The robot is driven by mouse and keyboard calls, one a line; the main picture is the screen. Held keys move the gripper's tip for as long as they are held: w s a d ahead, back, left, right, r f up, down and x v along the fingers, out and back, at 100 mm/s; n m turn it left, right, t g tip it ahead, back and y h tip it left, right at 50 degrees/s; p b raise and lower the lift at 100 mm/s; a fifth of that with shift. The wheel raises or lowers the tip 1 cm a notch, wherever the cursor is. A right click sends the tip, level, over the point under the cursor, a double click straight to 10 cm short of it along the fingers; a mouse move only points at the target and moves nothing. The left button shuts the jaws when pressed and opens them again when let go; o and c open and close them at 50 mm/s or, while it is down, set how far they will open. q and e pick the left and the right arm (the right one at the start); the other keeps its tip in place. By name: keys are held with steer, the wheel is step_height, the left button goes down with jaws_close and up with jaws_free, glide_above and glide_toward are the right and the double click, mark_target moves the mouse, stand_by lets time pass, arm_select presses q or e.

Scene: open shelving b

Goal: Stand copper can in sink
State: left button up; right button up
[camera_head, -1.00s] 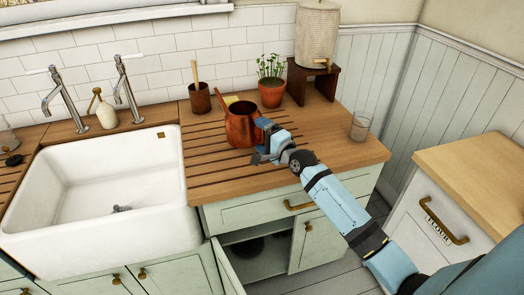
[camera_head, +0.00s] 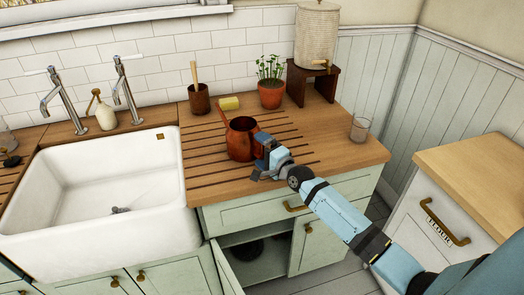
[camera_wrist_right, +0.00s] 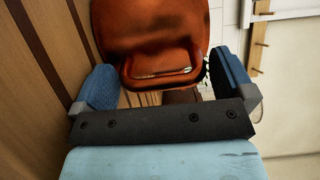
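The copper can (camera_head: 240,138) is a rounded reddish metal vessel with a thin part rising at its upper left. It is at the slatted wooden drainboard right of the sink, about upright; I cannot tell whether its base touches the wood. My right gripper (camera_head: 262,147) is at the can's right side. My left gripper is out of view.
A brown pot with a brush (camera_head: 199,100), a yellow sponge (camera_head: 229,103), a potted plant (camera_head: 271,94) and a dispenser on a stand (camera_head: 317,40) line the back. A glass (camera_head: 360,128) stands at right. Two taps (camera_head: 127,88) rise behind the sink.

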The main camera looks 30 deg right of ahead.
steer(key=shift+r, duration=0.15)
steer(key=shift+s, duration=0.2)
steer(key=s+d, duration=0.2)
steer(key=s, duration=0.9)
steer(key=s+a+f+n+g, duration=0.7)
steer(key=s+a+f+n, duration=1.1)
steer(key=s, duration=0.4)
steer(key=shift+s+a+f+n, duration=0.25)
steer(key=shift+a+f+n, duration=0.2)
steer(key=shift+a, duration=0.4)
step_height(320, 180, up, 10)
steer(key=p, duration=1.1)
steer(key=shift+s+d, duration=0.2)
steer(key=shift+d, duration=0.15)
